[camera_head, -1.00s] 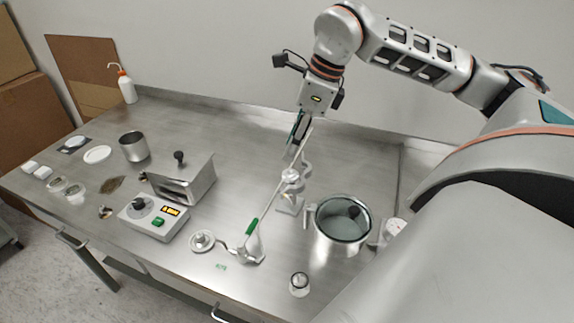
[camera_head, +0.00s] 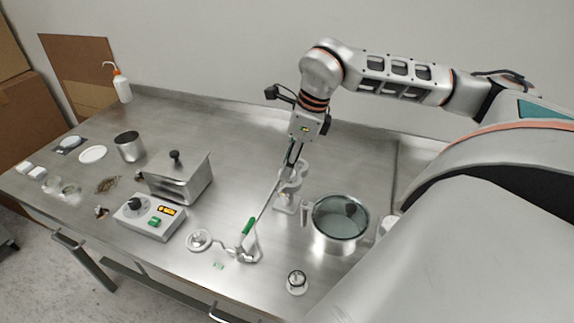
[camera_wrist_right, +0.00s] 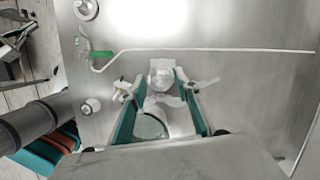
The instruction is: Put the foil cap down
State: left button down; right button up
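My right gripper (camera_head: 288,171) points down at the upright glassware (camera_head: 287,196) near the middle of the bench. In the right wrist view, its two teal fingers (camera_wrist_right: 160,76) stand apart on either side of a small pale, shiny piece (camera_wrist_right: 160,73). This piece may be the foil cap; whether the fingertips touch it cannot be told. More pale, glassy parts show beside the fingertips. The fingers partly hide the top of the glassware in the head view. My left gripper is out of view.
A lidded pot (camera_head: 340,218) stands right of the glassware. A small bottle (camera_head: 297,281), a control box (camera_head: 150,217) and a metal box (camera_head: 180,178) are nearby. The bench behind is clear.

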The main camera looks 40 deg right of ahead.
jog(key=shift+c, duration=0.4)
jog(key=c, duration=0.8)
